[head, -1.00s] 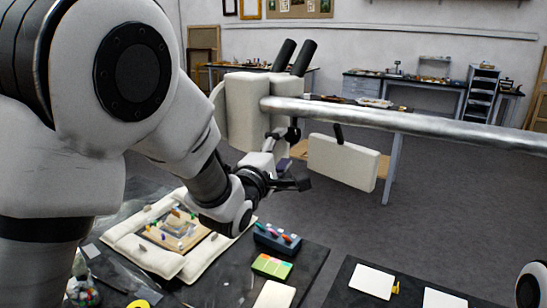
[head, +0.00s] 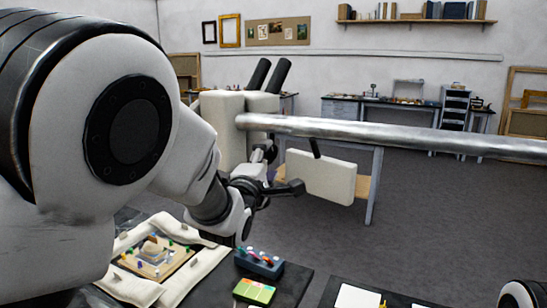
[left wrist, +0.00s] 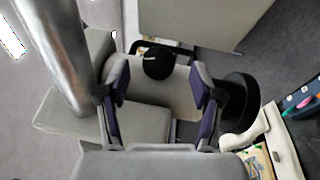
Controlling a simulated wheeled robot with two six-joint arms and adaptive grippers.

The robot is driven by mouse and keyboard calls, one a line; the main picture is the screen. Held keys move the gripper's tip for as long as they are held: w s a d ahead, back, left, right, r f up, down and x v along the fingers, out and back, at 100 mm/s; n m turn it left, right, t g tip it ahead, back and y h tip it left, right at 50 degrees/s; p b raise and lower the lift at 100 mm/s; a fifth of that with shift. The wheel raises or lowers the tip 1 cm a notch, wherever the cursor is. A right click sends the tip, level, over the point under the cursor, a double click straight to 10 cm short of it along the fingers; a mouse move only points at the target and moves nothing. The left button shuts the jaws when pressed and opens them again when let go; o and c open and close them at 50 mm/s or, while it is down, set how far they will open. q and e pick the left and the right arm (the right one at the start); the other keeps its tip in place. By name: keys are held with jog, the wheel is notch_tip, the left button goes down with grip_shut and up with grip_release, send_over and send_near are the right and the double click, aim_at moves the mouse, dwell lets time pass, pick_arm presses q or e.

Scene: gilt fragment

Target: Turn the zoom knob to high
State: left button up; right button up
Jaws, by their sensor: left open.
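A pale microscope (head: 220,125) with two black eyepieces (head: 270,75) hangs on a metal boom (head: 400,132). My left gripper (head: 279,172) is open beside and below the microscope body. In the left wrist view the open jaws (left wrist: 158,85) have purple inner pads. A round black knob (left wrist: 157,64) shows between the fingertips, in front of a pale surface; I see no finger touching it. A larger dark round part (left wrist: 239,102) sits just right of the right finger. I cannot tell which of these is the zoom knob or read any setting. My right gripper is out of view.
A pale flat panel (head: 320,177) hangs right of the gripper. Below are a framed gilt piece (head: 155,258) between white cushions, a blue holder (head: 259,265) with coloured knobs, and a colour card (head: 254,291). Open floor lies to the right.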

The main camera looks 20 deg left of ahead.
aim_at(271, 151)
pick_arm(q)
jog(key=w, duration=0.1)
jog(key=w+p, duration=0.1)
jog(key=w, duration=0.2)
jog(key=shift+w+a+r+p, duration=0.25)
jog(key=shift+a+r+p, duration=0.05)
jog(key=shift+r+p, duration=0.1)
jog(key=shift+w+d+f, duration=0.1)
jog(key=shift+w+d, duration=0.1)
jog(key=shift+w, duration=0.15)
jog(key=shift+s, duration=0.15)
jog(key=c, duration=1.2)
jog(key=shift+o, duration=0.2)
jog(key=shift+r, duration=0.2)
jog(key=m+g+p, duration=0.1)
jog(key=g+p, duration=0.2)
jog(key=p, duration=0.3)
jog(key=shift+r, duration=0.2)
jog(key=shift+f+m+g, duration=0.2)
jog(key=shift+m+g, duration=0.1)
jog(key=shift+g, duration=0.1)
jog(key=shift+f, duration=0.2)
jog(key=o, duration=1.2)
jog(key=shift+c, duration=0.2)
